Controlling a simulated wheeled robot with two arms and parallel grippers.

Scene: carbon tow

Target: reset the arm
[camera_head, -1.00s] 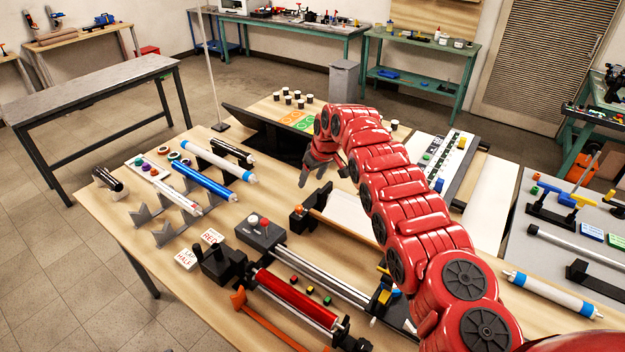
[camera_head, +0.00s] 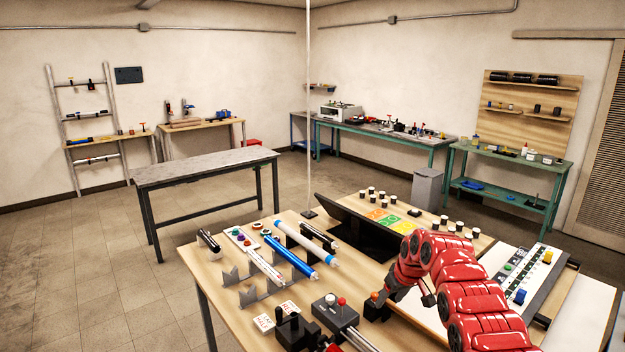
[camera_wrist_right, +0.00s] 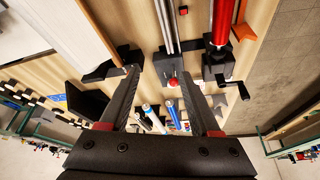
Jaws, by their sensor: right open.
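My right arm, red and jointed, comes in from the lower right of the head view and reaches over the wooden workbench (camera_head: 240,329). The black box with a red knob (camera_wrist_right: 172,84) shows beyond the fingers. My left gripper is not in view.
Blue and white tubes (camera_head: 290,248) rest on grey V-shaped stands at the bench's left. A black screen (camera_head: 358,224) stands at its back.

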